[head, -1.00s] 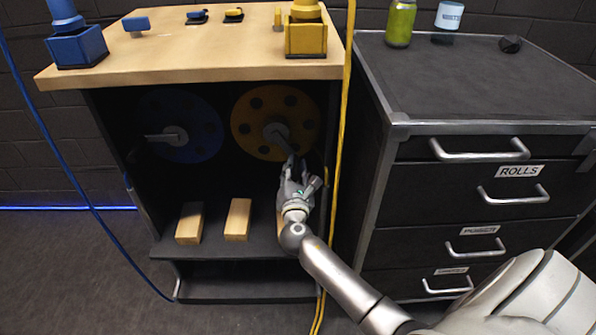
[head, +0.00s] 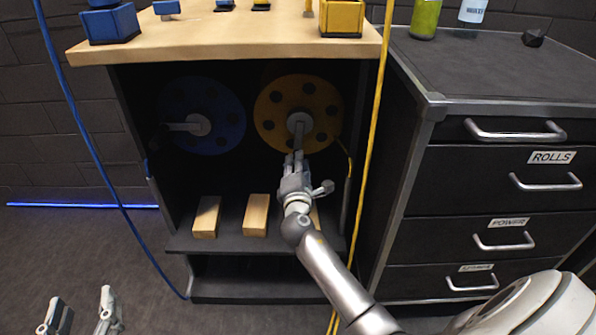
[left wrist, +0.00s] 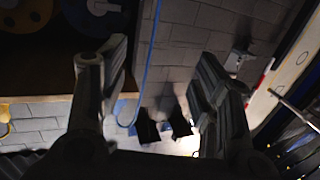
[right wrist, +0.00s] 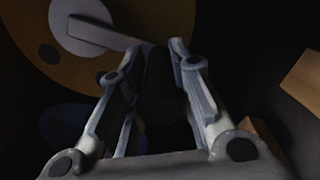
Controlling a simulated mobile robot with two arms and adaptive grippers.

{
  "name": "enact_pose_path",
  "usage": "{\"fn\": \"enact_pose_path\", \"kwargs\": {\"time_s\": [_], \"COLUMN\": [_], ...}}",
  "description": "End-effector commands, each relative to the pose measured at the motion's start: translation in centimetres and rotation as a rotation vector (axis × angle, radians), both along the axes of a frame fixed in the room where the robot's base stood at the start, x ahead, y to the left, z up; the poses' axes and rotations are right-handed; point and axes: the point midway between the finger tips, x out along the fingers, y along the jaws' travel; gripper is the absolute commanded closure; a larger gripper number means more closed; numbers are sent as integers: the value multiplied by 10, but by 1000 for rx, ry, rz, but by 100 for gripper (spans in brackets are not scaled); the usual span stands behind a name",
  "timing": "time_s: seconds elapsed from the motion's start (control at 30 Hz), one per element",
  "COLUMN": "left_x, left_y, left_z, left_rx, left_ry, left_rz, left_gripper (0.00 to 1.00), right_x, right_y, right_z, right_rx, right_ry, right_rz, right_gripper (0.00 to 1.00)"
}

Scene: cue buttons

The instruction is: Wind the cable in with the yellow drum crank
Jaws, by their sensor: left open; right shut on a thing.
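The yellow drum (head: 270,112) is a disc with dark holes inside the dark cabinet, with a grey hub and crank arm (head: 299,128) that points downward. My right gripper (head: 295,160) is at the lower end of this crank. In the right wrist view its fingers are shut on a dark cylindrical crank handle (right wrist: 160,85), with the yellow drum (right wrist: 30,25) behind. The yellow cable (head: 374,140) hangs down the cabinet's right side. My left gripper (head: 82,312) is open and empty, low at the left, away from the cabinet.
A blue drum (head: 225,112) with its own crank (head: 182,127) is left of the yellow one. Wooden blocks (head: 256,215) stand on the shelf below. A blue cable (head: 95,165) hangs at left. A drawer cabinet (head: 500,90) stands at right.

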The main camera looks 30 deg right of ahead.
Motion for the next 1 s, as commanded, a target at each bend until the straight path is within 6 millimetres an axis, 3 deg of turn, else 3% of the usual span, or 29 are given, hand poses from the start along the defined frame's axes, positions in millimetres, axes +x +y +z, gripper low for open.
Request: {"fn": "enact_pose_path", "kwargs": {"time_s": [0.23, 0.5, 0.73, 1.0], "left_x": [-5, -28, -48, -62], "left_y": [-7, -8, -6, -4], "left_z": [56, 105, 130, 142], "left_rx": [-83, -163, -211, -239], "left_ry": [-313, -598, -765, -856], "left_rz": [-19, -35, -43, -47], "left_gripper": [42, 42, 42, 42], "right_x": [11, 20, 25, 27], "right_y": [16, 30, 38, 42], "right_z": [1, 9, 17, 23], "right_rx": [173, 347, 460, 526], "right_ry": [-106, -213, -283, -324], "right_rz": [12, 12, 12, 11], "right_gripper": [100, 100, 100, 100]}}
